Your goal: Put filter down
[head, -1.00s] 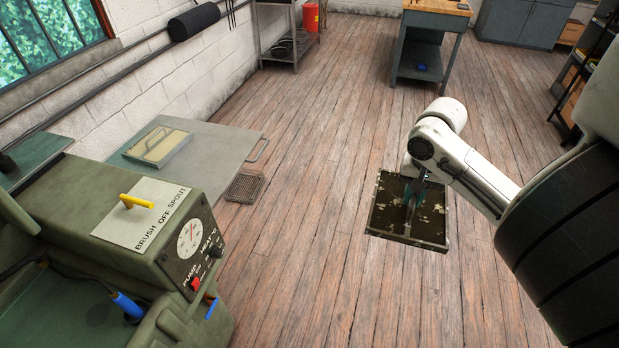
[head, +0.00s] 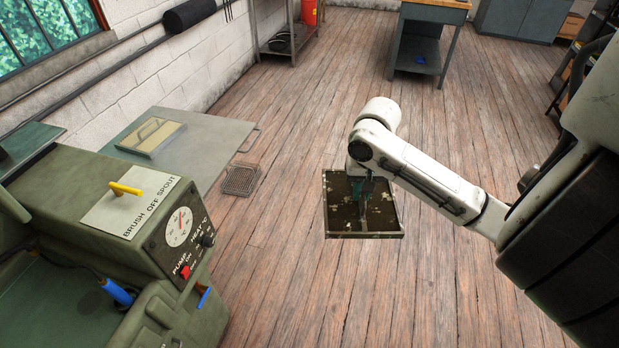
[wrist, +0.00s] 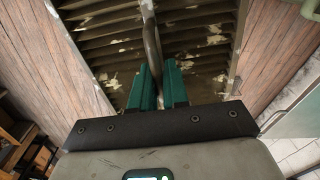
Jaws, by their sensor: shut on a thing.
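The filter (head: 343,215) is a dark, square, louvred panel with a worn metal rim and pale flaked patches. It hangs in the air over the wooden floor in the middle of the head view. My gripper (head: 364,193) is shut on its central bar. In the wrist view the filter (wrist: 205,45) fills the upper middle, and the teal fingers of my gripper (wrist: 159,85) stand on both sides of the bar (wrist: 153,50). The filter's underside is hidden.
A grey bench top (head: 215,140) at left carries a pale framed panel (head: 152,136). A wire basket (head: 241,180) is beside it, low down. The green washing machine (head: 120,215) fills the lower left. A blue-grey workbench (head: 428,45) stands at the back. Open floor lies between.

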